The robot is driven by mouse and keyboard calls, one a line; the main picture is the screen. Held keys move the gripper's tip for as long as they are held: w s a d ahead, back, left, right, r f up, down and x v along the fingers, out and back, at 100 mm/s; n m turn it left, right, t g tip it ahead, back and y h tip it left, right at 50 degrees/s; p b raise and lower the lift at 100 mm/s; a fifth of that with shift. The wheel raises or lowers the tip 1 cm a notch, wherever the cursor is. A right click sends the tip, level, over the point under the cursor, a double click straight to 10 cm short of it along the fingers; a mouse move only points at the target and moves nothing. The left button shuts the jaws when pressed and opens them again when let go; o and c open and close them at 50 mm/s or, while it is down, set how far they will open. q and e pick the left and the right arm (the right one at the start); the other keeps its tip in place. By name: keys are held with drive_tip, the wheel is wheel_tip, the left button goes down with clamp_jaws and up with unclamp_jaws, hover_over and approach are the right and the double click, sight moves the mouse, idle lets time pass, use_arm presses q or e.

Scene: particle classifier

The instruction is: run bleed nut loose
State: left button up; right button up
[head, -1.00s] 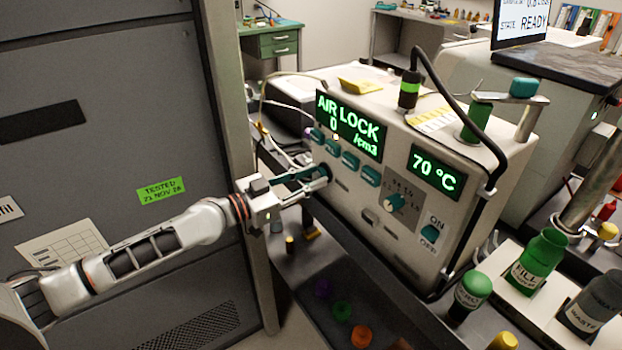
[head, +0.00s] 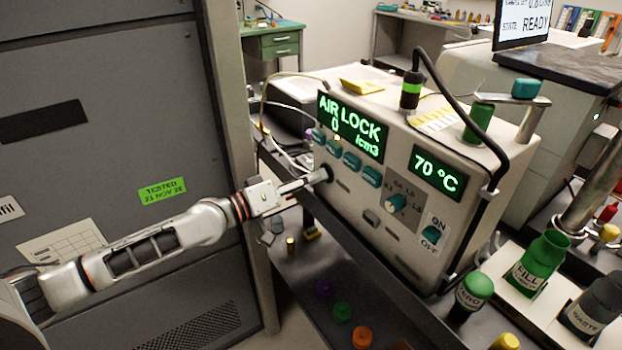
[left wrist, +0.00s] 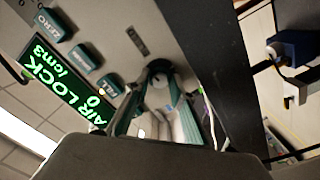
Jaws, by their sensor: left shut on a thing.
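The particle classifier (head: 395,245) is a pale box whose green display reads AIR LOCK 0 /cm3. The bleed nut (left wrist: 160,72) is a small round fitting on its front panel, below the row of teal buttons. My left gripper (head: 322,175) reaches in from the left with its fingertips at the panel. In the left wrist view, its two teal-lined fingers (left wrist: 160,85) lie either side of the nut, shut on it. In the head view the fingertips mostly hide the nut. My right gripper is not in view.
Teal buttons (head: 352,161) sit just above the fingertips. A knob (head: 396,204) and a switch lie to the right. Coloured caps (head: 342,312) lie on the lower shelf. A grey cabinet (head: 120,110) stands at left.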

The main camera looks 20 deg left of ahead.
use_arm(q)
drive_tip(key=n, duration=1.2)
drive_tip(key=shift+w+r, duration=0.1)
drive_tip(key=shift+r, duration=0.05)
drive_tip(key=shift+n, duration=0.3)
drive_tip(key=o, duration=1.1)
drive_tip(key=shift+w+d, duration=0.1)
drive_tip(key=shift+d, duration=0.05)
drive_tip(key=v, duration=1.2)
